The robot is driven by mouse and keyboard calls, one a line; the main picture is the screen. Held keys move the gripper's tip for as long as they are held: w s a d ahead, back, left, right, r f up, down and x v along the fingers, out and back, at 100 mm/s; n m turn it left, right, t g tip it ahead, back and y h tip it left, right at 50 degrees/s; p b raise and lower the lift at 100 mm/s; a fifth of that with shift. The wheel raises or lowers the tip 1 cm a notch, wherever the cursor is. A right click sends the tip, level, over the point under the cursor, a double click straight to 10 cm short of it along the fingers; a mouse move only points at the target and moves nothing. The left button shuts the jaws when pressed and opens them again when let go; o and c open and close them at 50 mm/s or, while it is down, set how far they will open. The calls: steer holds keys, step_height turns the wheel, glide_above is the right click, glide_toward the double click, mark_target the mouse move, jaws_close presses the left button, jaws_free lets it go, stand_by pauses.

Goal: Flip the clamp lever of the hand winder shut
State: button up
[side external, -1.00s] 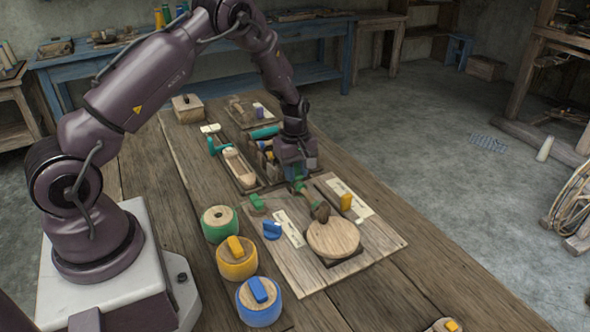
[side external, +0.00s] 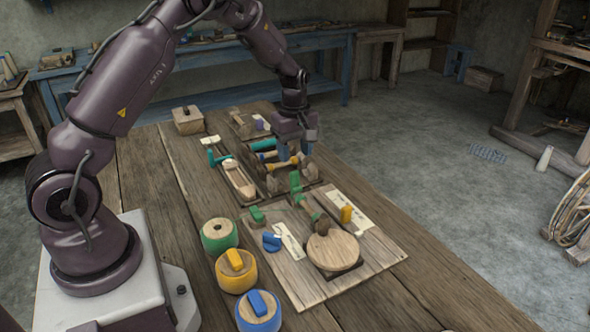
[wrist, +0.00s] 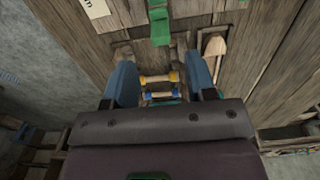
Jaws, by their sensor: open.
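The hand winder appears to be the wooden board (side external: 290,282) with a round wooden disc (side external: 332,250) and a shaft. Its green clamp lever (side external: 296,182) stands up at the back of the shaft. In the wrist view a green part, likely this lever (wrist: 160,28), shows at the top middle, ahead of the fingertips. My gripper (side external: 292,150) is above and behind the lever, over the spool tray, pointing down. In the wrist view my gripper (wrist: 160,66) has its two blue fingers wide apart, with nothing held. Whether the lever touches its seat cannot be seen.
Yellow spool (wrist: 160,78) and blue spool (wrist: 160,95) lie below the fingers. Green pot (side external: 219,236), yellow pot (side external: 236,270) and blue pot (side external: 258,311) stand front left. A yellow block (side external: 346,214) stands on the board.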

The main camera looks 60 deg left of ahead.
step_height(320, 180, up, 4)
steer(key=shift+f, duration=0.1)
